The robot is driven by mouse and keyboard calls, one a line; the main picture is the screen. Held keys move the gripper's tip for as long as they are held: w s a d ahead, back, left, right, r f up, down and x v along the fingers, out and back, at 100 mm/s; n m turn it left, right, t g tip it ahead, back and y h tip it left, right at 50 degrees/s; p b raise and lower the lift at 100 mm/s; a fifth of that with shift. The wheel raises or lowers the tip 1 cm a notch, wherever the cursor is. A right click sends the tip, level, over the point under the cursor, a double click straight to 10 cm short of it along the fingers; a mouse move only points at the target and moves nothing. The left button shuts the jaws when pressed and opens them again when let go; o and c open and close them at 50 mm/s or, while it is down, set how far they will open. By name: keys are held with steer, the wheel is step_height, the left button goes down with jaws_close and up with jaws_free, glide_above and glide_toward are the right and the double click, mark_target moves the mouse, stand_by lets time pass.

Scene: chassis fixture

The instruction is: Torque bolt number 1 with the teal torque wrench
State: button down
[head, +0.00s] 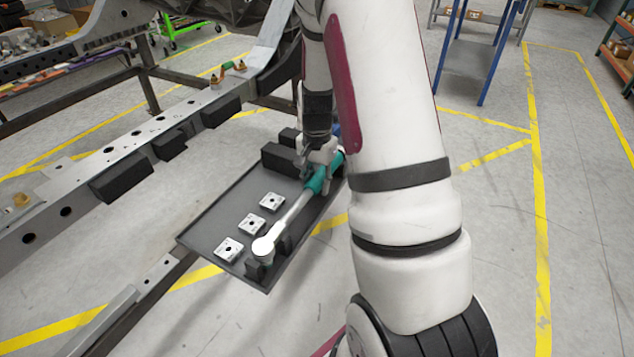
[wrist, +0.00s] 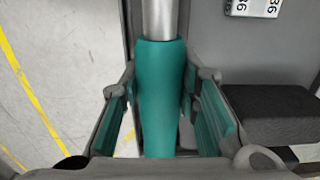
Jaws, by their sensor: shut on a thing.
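The torque wrench has a teal handle (head: 321,180), a silver shaft (head: 292,214) and a round head (head: 263,247). It lies lengthwise along the right side of the dark tray (head: 205,222), its head at a black block near the tray's front corner. My gripper (head: 316,166) is shut on the teal handle, which also shows upright between the fingers in the wrist view (wrist: 160,100). My forearm hides part of the handle's far end. Brass-coloured bolts (head: 241,66) stand on the chassis rail (head: 135,140); I cannot read which is number 1.
Several pale square plates (head: 250,225) lie on the tray, left of the wrench. Black blocks (head: 280,158) sit at its far end. The rail with black pads (head: 122,180) runs close on the left. Open floor lies right; a blue-framed cart (head: 475,55) stands farther back.

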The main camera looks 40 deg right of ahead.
steer(key=shift+r+p, duration=2.55)
steer(key=shift+r, duration=0.85)
steer(key=shift+a, duration=0.1)
